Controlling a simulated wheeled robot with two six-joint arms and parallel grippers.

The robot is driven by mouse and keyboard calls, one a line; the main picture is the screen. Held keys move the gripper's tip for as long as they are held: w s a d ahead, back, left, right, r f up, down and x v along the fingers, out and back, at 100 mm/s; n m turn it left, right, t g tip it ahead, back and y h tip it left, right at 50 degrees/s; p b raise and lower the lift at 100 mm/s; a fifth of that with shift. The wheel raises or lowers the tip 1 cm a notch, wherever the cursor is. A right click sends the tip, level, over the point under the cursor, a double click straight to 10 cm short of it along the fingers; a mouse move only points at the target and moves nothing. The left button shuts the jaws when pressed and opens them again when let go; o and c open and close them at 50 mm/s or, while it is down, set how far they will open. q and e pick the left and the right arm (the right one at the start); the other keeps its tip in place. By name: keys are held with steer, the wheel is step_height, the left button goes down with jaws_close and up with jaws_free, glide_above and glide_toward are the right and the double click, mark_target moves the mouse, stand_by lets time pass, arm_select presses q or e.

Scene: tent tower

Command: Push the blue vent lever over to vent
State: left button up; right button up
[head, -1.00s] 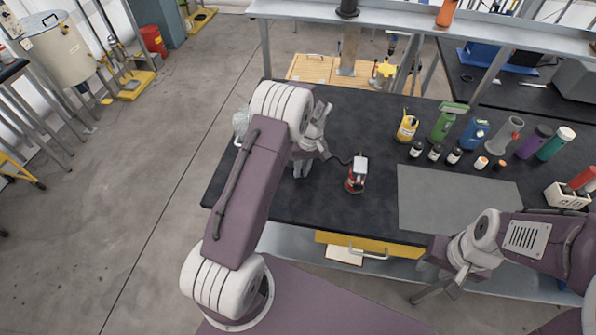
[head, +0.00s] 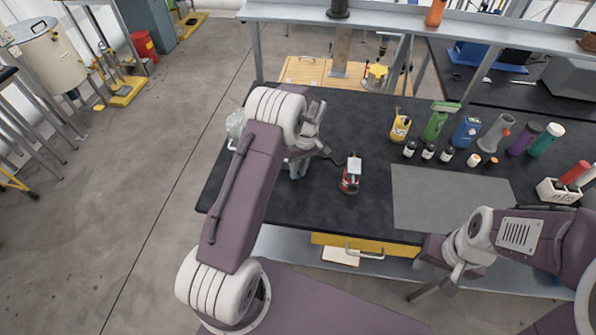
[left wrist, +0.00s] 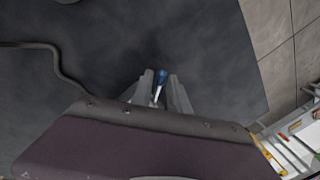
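The blue vent lever (left wrist: 161,77) shows in the left wrist view as a small blue tip on a pale metal stem. It sits in the gap between the fingers of my left gripper (left wrist: 161,84). The fingers are apart; I cannot tell whether either touches the lever. In the head view, my left gripper (head: 298,167) is low over the left part of the black bench, partly hidden by my arm, and the lever cannot be made out. My right gripper (head: 428,291) hangs in front of the bench's front edge, away from the lever; its fingers are unclear.
A small red and white device (head: 351,175) stands right of my left gripper, with a dark cable (left wrist: 58,62) near it. A clear glass vessel (head: 236,124) is at the bench's left edge. Several bottles stand at the right, behind a grey mat (head: 450,200). A yellow drawer (head: 330,240) is below.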

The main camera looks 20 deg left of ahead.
arm_select(q)
steer(key=shift+o, duration=0.9)
steer(key=shift+s, duration=0.1)
step_height(320, 180, up, 9)
steer(key=w+b, duration=0.1)
steer(key=shift+d, duration=0.45)
